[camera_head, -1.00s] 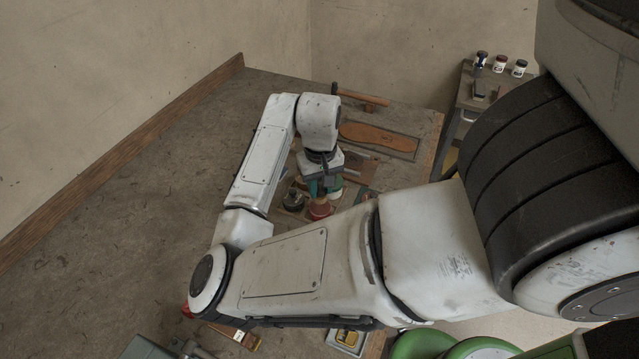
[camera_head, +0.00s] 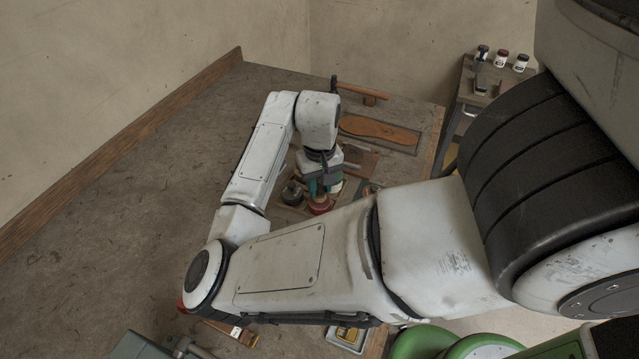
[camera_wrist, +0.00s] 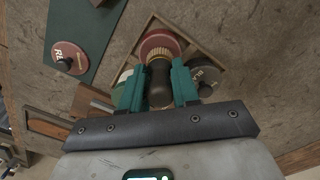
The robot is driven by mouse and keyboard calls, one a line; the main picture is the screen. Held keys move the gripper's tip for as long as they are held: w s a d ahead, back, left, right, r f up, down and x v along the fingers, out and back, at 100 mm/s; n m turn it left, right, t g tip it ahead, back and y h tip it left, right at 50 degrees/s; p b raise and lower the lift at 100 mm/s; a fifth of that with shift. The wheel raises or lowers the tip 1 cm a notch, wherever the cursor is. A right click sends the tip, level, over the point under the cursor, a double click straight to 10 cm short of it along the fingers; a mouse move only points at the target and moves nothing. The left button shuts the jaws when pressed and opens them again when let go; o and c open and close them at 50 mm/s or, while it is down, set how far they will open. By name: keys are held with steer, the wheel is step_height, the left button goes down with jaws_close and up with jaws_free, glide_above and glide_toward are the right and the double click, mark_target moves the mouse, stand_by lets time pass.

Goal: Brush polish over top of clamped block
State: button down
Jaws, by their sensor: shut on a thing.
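My gripper (camera_wrist: 158,88) has teal fingers shut on a brush (camera_wrist: 160,84) with a dark rounded handle and a brass-coloured collar. The brush points down at a round red tin (camera_wrist: 160,40) in a wooden tray (camera_wrist: 188,34). Whether its bristles touch the polish is hidden. In the head view my gripper (camera_head: 318,186) hangs over the red tin (camera_head: 319,206). A black-lidded tin (camera_wrist: 206,76) is right of the fingers, and a green and white tin (camera_wrist: 122,84) is left. I cannot make out a clamped block; a grey-green machine part (camera_head: 135,346) shows at the lower left.
A red lid (camera_wrist: 68,58) lies on a green mat (camera_wrist: 92,30). A hammer (camera_head: 362,92) and an orange-brown sole (camera_head: 380,130) lie at the bench's back. Small jars (camera_head: 501,60) stand on a side cart. The bench's left side (camera_head: 110,200) is clear.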

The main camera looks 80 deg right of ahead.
steer(key=shift+f, duration=0.6)
stand_by(1.9)
step_height(320, 180, up, 5)
steer(key=p, duration=0.4)
steer(key=shift+p, duration=0.3)
steer(key=shift+r, duration=1.1)
